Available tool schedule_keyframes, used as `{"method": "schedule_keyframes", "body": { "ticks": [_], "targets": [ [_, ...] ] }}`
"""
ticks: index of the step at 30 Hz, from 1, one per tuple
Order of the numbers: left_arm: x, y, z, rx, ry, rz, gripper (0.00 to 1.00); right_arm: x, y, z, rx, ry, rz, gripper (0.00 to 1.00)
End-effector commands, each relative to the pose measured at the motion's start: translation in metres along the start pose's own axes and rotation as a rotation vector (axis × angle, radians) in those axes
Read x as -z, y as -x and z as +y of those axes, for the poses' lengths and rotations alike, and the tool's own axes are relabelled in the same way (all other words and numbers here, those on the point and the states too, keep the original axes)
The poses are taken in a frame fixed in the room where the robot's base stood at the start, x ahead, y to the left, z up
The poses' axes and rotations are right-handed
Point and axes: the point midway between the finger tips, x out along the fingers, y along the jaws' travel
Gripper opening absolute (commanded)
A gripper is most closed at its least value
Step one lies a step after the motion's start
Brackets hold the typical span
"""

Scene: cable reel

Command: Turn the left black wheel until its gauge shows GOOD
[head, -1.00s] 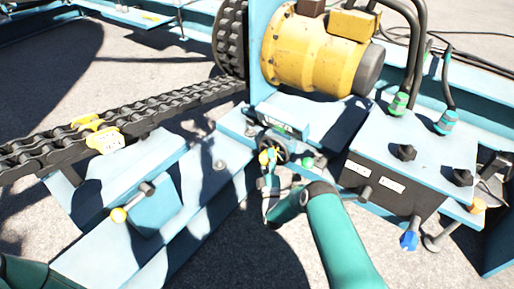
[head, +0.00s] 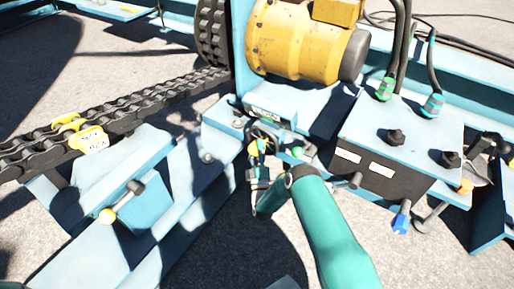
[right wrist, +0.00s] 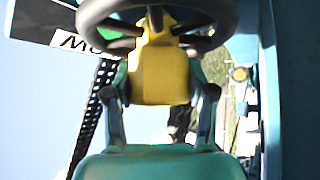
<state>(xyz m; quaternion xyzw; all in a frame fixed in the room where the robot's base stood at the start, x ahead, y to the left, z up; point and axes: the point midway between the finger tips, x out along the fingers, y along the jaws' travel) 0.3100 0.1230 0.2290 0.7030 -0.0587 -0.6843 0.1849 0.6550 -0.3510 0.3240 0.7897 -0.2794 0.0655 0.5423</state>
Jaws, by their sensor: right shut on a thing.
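The black wheel (head: 266,133) is on the blue frame below the yellow motor, small and partly covered by my right gripper (head: 257,158). In the right wrist view its dark rim (right wrist: 205,40) spans the top. A yellow handle (right wrist: 158,75) at the wheel sits between the two fingers of my right gripper (right wrist: 165,98), which is shut on it. A small gauge panel (head: 264,113) with green on it is just behind the wheel, too small to read. In the wrist view a white label (right wrist: 78,42) shows part of an inverted word. My left gripper is out of view.
A yellow motor (head: 295,40) stands behind the wheel. A black box with a blue top (head: 410,135), knobs and cables is to the right. A heavy chain (head: 110,115) with a yellow tag (head: 88,138) runs at left, above a yellow-ended lever (head: 120,203).

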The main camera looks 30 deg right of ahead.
Motion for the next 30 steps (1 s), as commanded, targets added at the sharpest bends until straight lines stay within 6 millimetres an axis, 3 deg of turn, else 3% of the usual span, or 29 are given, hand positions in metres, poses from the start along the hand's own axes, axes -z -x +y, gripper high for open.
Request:
{"method": "schedule_keyframes", "body": {
  "ticks": [14,15,18,30],
  "targets": [
    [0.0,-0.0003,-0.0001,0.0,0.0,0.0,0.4,-0.001,-0.0025,-0.0008,0.004,0.0,-0.003,0.0],
    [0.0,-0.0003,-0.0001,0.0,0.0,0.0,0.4,-0.0009,-0.0025,-0.0008,0.004,0.0,-0.003,0.62],
    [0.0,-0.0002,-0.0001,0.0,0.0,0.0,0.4,-0.0005,-0.0021,-0.0008,0.003,0.0,-0.002,0.79],
    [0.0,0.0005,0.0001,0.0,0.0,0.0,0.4,0.0028,-0.0032,0.0015,0.002,-0.002,0.002,0.81]
  ]
}}
